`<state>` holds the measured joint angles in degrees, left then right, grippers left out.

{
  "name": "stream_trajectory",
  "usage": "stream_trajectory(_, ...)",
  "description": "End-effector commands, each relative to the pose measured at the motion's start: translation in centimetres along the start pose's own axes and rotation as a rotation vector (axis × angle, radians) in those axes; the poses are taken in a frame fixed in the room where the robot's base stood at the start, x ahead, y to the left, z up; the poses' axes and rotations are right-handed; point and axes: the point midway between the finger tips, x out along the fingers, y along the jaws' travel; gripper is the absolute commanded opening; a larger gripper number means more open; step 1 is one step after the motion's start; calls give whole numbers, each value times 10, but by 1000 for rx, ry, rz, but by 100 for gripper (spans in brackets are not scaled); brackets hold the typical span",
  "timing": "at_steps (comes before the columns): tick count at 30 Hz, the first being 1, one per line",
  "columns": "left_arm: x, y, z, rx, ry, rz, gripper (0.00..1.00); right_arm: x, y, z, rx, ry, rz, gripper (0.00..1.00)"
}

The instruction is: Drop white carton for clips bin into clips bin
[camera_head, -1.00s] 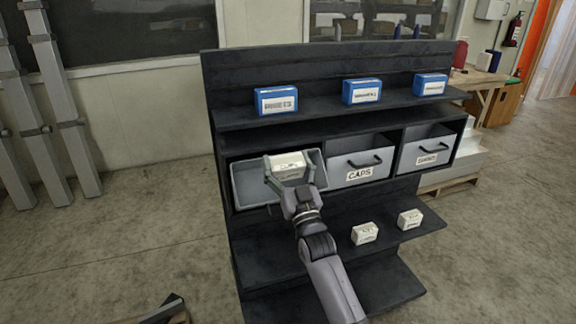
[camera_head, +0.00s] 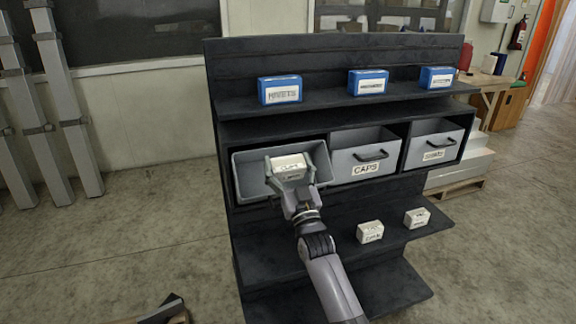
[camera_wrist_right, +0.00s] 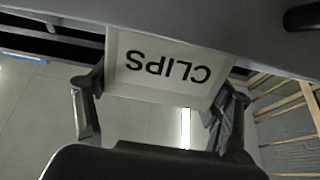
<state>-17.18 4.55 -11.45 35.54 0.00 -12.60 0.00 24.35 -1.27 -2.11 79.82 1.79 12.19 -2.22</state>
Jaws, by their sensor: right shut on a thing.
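The white carton (camera_head: 289,163) is held between the fingers of my right gripper (camera_head: 290,176). It is over the open grey clips bin (camera_head: 322,160) at the left of the shelf's middle row, which is pulled out. In the right wrist view the carton (camera_wrist_right: 165,65) shows "CLIPS" upside down, between the two fingers of my right gripper (camera_wrist_right: 160,100). The bin's front is partly hidden by the gripper, so I cannot tell how deep the carton sits. My left gripper is not in view.
The caps bin (camera_head: 362,160) and another grey bin (camera_head: 433,147) stand to the right in the same row. Blue boxes (camera_head: 279,90) sit on the shelf above. Two white cartons, one left (camera_head: 370,232) and one right (camera_head: 417,217), sit on the shelf below.

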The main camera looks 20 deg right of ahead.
Motion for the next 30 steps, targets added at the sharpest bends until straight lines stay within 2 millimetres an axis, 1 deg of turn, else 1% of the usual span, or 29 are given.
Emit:
stream_trajectory(5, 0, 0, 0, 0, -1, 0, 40, 0, 0, -1, 0, 2, 0, 44)
stream_trajectory(6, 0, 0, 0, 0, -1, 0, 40, 0, 0, -1, 0, 2, 0, 75)
stream_trajectory(16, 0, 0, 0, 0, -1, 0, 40, 0, 0, -1, 0, 2, 0, 97)
stream_trajectory(26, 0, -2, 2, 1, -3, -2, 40, -1, 0, 0, 0, -1, 0, 98)
stream_trajectory(29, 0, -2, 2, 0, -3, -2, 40, -6, 0, 0, 0, -1, 0, 98)
stream_trajectory(30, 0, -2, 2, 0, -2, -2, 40, -11, 0, 1, 0, -2, 0, 98)
